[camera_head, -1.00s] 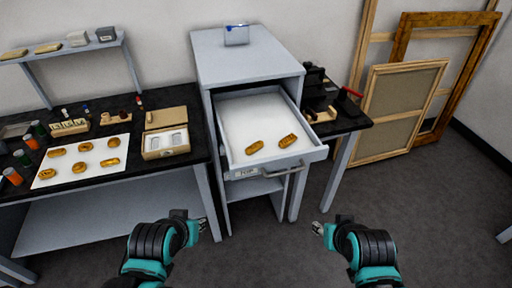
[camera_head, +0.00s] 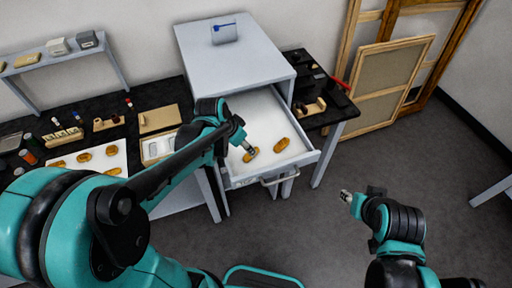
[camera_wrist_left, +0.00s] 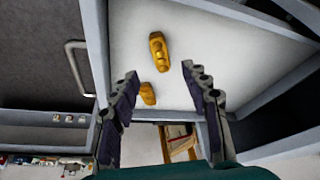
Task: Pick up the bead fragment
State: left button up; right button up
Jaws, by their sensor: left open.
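Two gilt fragments lie in the open white-bottomed drawer (camera_head: 232,108). The right one (camera_head: 281,145) shows in the left wrist view as the upper fragment (camera_wrist_left: 158,52), with rounded lumps along it. The left one (camera_head: 250,156) shows there as the lower fragment (camera_wrist_left: 148,94), beside the left-hand finger. I cannot tell for sure which is the bead fragment. My left gripper (camera_head: 249,147) is above the drawer, close to the left fragment; its fingers (camera_wrist_left: 159,72) are apart with nothing held. My right gripper (camera_head: 345,196) is over the floor, right of the drawer; its opening is too small to tell.
More gilt pieces lie on a white sheet (camera_head: 112,157) on the left bench, partly behind my left arm. A dark side table (camera_head: 338,112) stands right of the cabinet. Framed panels lean on the wall.

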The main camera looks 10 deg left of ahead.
pick_arm(q)
jog(key=b+x, duration=0.1)
jog(key=x, duration=0.2)
jog(key=b+x, duration=0.1)
jog(key=x, duration=0.2)
jog(key=shift+w+d+f, duration=0.1)
jog(key=shift+w+f, duration=0.15)
jog(key=shift+w, duration=0.1)
jog(key=shift+c, duration=0.2)
jog(key=c, duration=0.9)
